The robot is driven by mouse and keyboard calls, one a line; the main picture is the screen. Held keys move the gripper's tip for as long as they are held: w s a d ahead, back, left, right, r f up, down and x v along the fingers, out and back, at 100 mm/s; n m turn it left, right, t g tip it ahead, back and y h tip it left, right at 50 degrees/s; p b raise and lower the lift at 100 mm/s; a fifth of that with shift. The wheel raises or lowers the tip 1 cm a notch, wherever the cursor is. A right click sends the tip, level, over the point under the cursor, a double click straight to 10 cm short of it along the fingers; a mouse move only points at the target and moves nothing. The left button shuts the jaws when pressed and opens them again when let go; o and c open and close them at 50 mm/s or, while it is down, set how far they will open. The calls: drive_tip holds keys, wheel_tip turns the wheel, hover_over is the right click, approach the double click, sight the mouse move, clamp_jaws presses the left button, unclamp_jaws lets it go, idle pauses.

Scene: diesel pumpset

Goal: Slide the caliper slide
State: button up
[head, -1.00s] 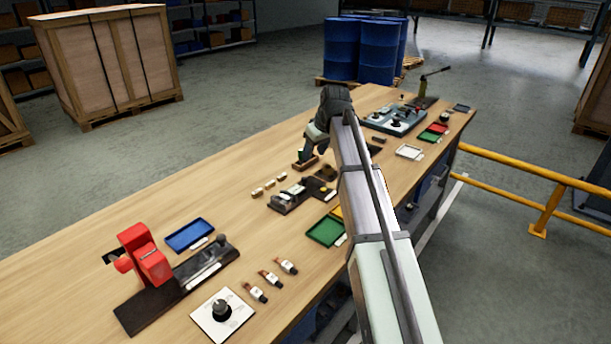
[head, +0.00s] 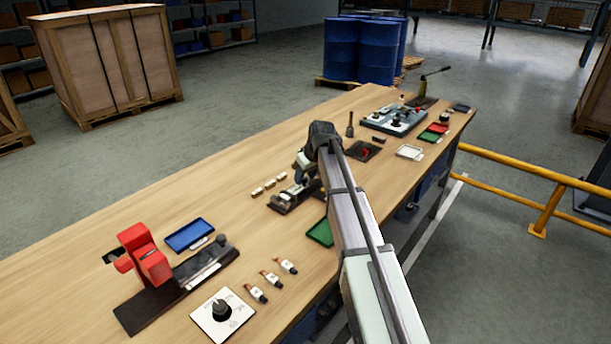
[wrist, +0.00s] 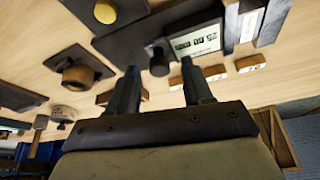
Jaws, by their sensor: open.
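The caliper fixture (head: 283,205) is a dark base with a pale display body, near the middle of the bench in the head view. Its right end is partly hidden by my gripper. In the wrist view the pale display panel (wrist: 196,40) carries small digits that I cannot read surely. A dark round knob (wrist: 158,62) beside the panel looks like the slide's handle. My gripper (wrist: 160,68) is open and empty, with the knob appearing between its fingertips. I cannot tell how far above the knob the fingers are. In the head view my gripper (head: 300,182) is over the fixture.
Several small wooden blocks (head: 269,184) lie just behind the fixture. A green tray (head: 320,232) is close in front. A red device on a dark base (head: 148,260) stands at the left. A control box (head: 395,120) stands farther back. Bare bench lies behind the blocks.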

drive_tip(key=shift+c, duration=0.4)
clamp_jaws()
idle(0.4)
